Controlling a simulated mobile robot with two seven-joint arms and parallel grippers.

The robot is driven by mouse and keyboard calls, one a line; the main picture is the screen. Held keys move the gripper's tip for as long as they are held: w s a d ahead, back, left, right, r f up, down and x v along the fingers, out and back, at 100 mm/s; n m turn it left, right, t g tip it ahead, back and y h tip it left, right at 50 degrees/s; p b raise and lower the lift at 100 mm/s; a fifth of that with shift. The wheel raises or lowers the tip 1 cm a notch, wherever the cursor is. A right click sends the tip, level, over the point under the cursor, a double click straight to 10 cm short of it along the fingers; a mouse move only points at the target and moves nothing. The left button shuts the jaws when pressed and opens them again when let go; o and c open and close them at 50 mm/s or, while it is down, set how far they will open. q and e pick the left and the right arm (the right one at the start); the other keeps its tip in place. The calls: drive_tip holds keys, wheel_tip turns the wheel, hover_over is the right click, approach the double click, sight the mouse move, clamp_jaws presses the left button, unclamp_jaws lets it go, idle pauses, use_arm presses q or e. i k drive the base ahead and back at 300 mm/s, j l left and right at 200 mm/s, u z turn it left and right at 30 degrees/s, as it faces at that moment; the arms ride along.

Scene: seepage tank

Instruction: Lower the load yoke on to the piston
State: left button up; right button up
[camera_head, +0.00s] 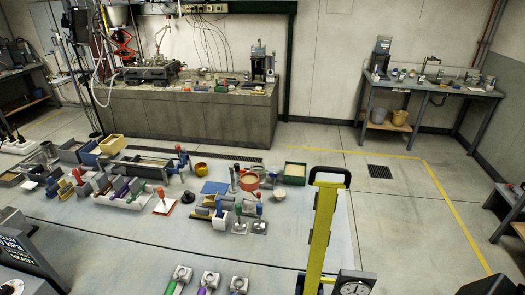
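A tall yellow frame (320,232) with a black bar across its top stands at the lower right of the head view; it looks like the load yoke. It is upright, leaning slightly in the picture, and its lower end runs out of the bottom edge. Neither of my grippers can be made out in this view.
A pale floor-level surface holds several trays and tools, including a green box (295,173) and a yellow bin (112,145). Several small fittings (210,280) lie at the front. A long bench (190,115) and a side table (430,88) stand behind. Floor at right is mostly clear.

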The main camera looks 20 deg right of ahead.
sight(326, 199)
drive_tip(key=i+l, duration=0.1)
drive_tip(key=l, duration=0.3)
drive_tip(key=i+l, duration=0.1)
drive_tip(key=l, duration=0.35)
drive_tip(key=i+l+u, duration=0.1)
drive_tip(key=l, duration=0.3)
drive_tip(key=i+l, duration=0.1)
drive_tip(key=l, duration=0.3)
